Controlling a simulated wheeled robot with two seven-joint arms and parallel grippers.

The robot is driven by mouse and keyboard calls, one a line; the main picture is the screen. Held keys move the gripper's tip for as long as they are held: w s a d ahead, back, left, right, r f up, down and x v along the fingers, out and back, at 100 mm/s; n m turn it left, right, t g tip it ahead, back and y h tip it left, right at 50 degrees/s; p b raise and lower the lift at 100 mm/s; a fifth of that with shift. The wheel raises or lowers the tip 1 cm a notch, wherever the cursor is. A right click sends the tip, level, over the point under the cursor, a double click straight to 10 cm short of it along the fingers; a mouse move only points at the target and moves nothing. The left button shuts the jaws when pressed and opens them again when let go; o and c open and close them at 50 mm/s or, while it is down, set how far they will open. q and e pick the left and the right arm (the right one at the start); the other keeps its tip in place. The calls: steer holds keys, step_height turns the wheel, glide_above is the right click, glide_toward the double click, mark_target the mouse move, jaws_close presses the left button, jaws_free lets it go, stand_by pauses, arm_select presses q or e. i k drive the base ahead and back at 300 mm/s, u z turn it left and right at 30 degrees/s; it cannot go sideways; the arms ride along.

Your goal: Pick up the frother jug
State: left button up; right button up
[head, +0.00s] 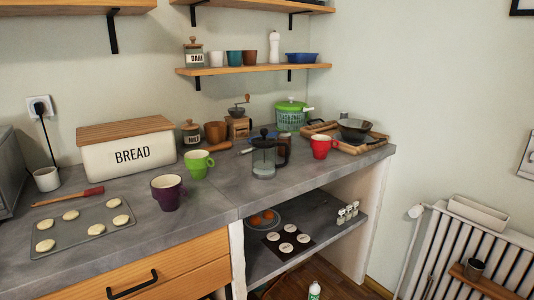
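A glass jug with a black lid, a knob on top and a dark handle (264,160) stands upright on the grey counter (225,192), near the middle of the head view. It looks most like the frother jug, though I cannot be sure at this size. Its handle side overlaps a dark brown object (285,149) just behind it on the right. Neither of my grippers shows in the head view, so nothing is seen touching the jug.
A green cup (199,164) and purple cup (167,192) stand left of the jug, a red mug (321,148) right. Behind are a coffee grinder (238,125) and a green-lidded pot (291,114). The counter just in front of the jug is clear. A wall shelf (255,69) hangs above.

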mark_target(265, 166)
steer(key=k, duration=0.55)
steer(key=z, duration=0.7)
steer(key=i, duration=2.15)
steer(key=u, duration=0.25)
